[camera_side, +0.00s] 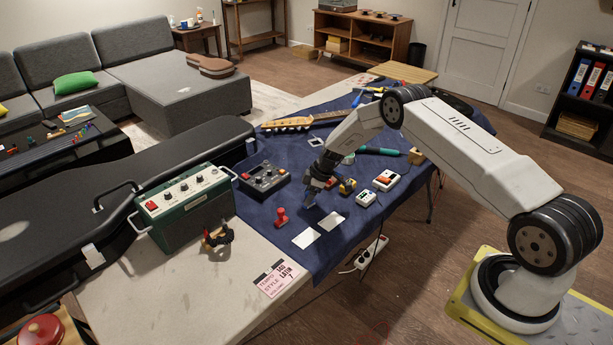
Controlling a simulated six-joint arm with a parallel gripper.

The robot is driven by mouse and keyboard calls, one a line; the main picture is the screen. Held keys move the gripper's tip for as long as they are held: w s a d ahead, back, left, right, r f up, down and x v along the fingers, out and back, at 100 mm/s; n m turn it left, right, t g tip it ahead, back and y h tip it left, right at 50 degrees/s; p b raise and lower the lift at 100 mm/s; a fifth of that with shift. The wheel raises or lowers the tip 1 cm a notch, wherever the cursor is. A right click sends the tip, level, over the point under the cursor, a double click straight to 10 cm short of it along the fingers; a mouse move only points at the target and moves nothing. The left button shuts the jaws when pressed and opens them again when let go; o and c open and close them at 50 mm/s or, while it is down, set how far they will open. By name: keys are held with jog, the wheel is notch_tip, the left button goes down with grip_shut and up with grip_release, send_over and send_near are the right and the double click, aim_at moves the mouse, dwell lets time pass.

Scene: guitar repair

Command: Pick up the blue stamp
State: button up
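My gripper (311,198) points down over the dark blue cloth (345,255), near the middle of the table. Its fingers are small and dark here, so I cannot tell whether they are open or shut. I cannot clearly make out a blue stamp; a dark bluish shape at the fingertips blends with the fingers and the cloth. A red stamp (281,217) stands upright on the cloth, just left of my gripper.
A green amplifier (185,207) and a dark control box (264,180) stand to the left. A guitar neck (290,124) lies behind. A pink note (276,279) lies at the front.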

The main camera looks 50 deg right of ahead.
grip_shut()
jog(key=shift+r, duration=0.15)
jog(key=shift+r, duration=1.35)
jog(key=shift+s+r, duration=0.15)
jog(key=shift+r, duration=0.15)
jog(key=s+a+r, duration=0.3)
jog(key=s+r, duration=0.6)
jog(key=s, duration=0.4)
jog(key=shift+s+r, duration=0.15)
jog(key=shift+r, duration=0.05)
